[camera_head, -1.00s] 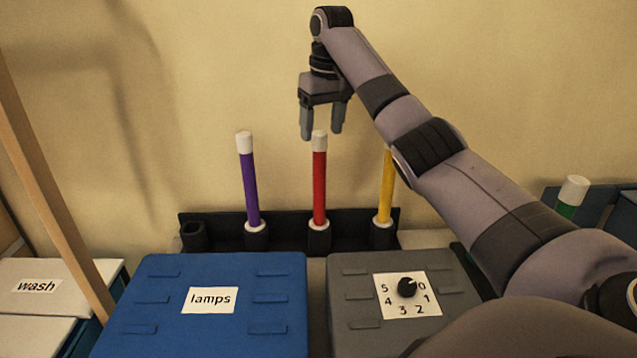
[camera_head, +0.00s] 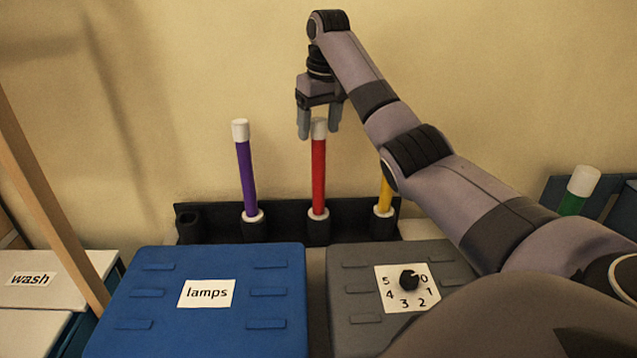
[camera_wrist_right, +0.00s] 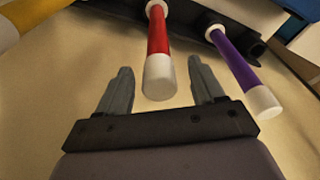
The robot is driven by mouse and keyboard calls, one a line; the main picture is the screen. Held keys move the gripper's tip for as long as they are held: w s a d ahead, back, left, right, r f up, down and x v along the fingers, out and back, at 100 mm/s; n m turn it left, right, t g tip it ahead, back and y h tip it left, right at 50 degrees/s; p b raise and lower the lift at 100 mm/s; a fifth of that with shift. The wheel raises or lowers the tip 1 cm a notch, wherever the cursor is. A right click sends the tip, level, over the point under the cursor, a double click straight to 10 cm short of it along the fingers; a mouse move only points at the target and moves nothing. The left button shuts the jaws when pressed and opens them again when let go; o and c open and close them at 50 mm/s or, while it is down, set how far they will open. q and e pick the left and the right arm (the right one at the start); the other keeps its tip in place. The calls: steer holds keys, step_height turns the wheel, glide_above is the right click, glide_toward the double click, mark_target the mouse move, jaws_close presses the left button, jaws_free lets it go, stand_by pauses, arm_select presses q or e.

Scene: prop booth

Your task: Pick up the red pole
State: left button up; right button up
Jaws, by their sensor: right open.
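The red pole (camera_head: 318,176) with a white cap stands upright in a dark socket of the rack, between the purple and yellow poles. My right gripper (camera_head: 319,134) is open just at its capped top, with a finger on either side of the cap in the head view. In the right wrist view the red pole (camera_wrist_right: 158,40) points towards the right gripper (camera_wrist_right: 160,82), and its white end lies between the two spread fingers. I cannot tell whether any finger touches it. My left gripper is not in view.
A purple pole (camera_head: 246,178) stands left of the red one, a yellow pole (camera_head: 385,196) right, partly behind my arm. The dark rack (camera_head: 285,212) has an empty socket at left. A blue lamps box (camera_head: 150,300) and grey dial box (camera_head: 352,318) stand in front.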

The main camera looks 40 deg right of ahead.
mark_target(318, 136)
step_height(318, 136, down, 3)
steer(key=shift+w+d+f, duration=0.1)
steer(key=shift+w+f, duration=0.05)
steer(key=shift+c, duration=0.3)
jaws_close()
steer(key=shift+r, duration=5.15)
